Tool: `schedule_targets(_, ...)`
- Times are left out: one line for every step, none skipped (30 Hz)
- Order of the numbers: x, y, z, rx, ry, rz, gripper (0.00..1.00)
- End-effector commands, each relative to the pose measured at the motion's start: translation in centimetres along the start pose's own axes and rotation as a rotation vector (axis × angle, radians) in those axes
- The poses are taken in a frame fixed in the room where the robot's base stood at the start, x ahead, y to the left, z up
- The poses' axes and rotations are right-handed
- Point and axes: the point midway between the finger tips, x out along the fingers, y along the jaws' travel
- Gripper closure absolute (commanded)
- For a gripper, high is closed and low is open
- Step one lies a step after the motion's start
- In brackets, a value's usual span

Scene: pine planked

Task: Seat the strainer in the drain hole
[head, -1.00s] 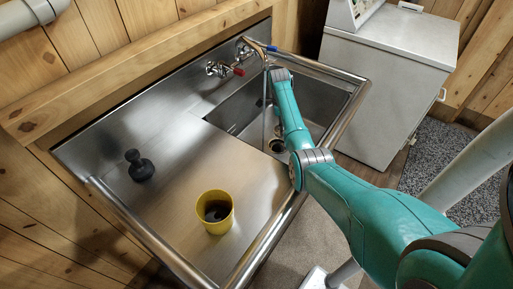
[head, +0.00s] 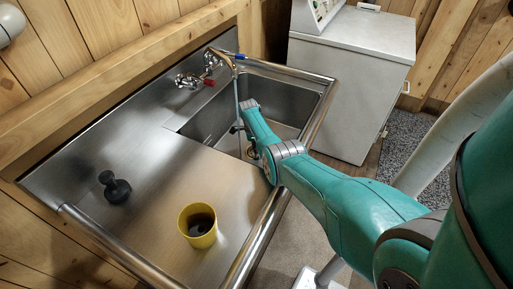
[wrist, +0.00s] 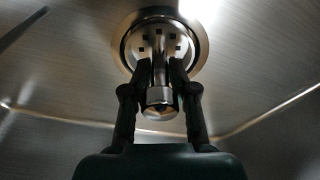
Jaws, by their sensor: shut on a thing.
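The strainer (wrist: 160,47) is a metal disc with small square holes and a central post ending in a round knob. In the wrist view it lies within the ring of the drain hole (wrist: 122,40); whether it is fully down in it I cannot tell. My gripper (wrist: 164,72) has its two dark fingers shut on the strainer's post, with the knob showing between them. In the head view the drain area (head: 250,153) in the sink basin (head: 283,96) is partly hidden by my arm, and the strainer is not clear there.
A yellow cup (head: 197,226) with dark contents and a black plunger-shaped object (head: 116,188) stand on the steel drainboard (head: 150,205). The tap (head: 213,62) and a thin vertical streak below it are close to my arm. A rail edges the sink. A white cabinet (head: 350,85) stands right.

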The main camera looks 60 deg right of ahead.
Motion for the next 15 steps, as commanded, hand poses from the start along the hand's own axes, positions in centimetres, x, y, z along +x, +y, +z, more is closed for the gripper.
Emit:
schedule_targets(0.02,-0.02,0.01,0.0,0.0,0.0,1.0)
schedule_targets(0.02,-0.02,0.01,0.0,0.0,-0.001,1.0)
schedule_targets(0.01,-0.03,0.02,0.0,0.0,-0.001,1.0)
schedule_targets(0.01,-0.03,0.01,0.0,0.0,-0.001,1.0)
schedule_targets(0.0,-0.03,0.01,0.0,0.0,-0.001,1.0)
schedule_targets(0.0,-0.03,0.01,0.0,0.0,-0.001,1.0)
schedule_targets(0.0,-0.03,0.02,0.0,0.0,-0.001,1.0)
schedule_targets(0.03,-0.03,0.02,0.0,0.0,-0.001,1.0)
schedule_targets(0.1,-0.04,0.03,0.0,0.0,-0.001,1.0)
schedule_targets(0.17,-0.06,0.05,0.0,0.0,-0.001,1.0)
schedule_targets(0.24,-0.07,0.06,0.0,0.0,-0.001,1.0)
schedule_targets(0.23,-0.06,0.06,0.0,-0.001,-0.002,0.65)
schedule_targets(0.23,-0.06,0.06,0.0,-0.001,-0.002,0.57)
schedule_targets(0.23,-0.06,0.06,0.0,-0.001,-0.002,0.5)
schedule_targets(0.23,-0.05,0.06,0.0,0.0,-0.001,0.47)
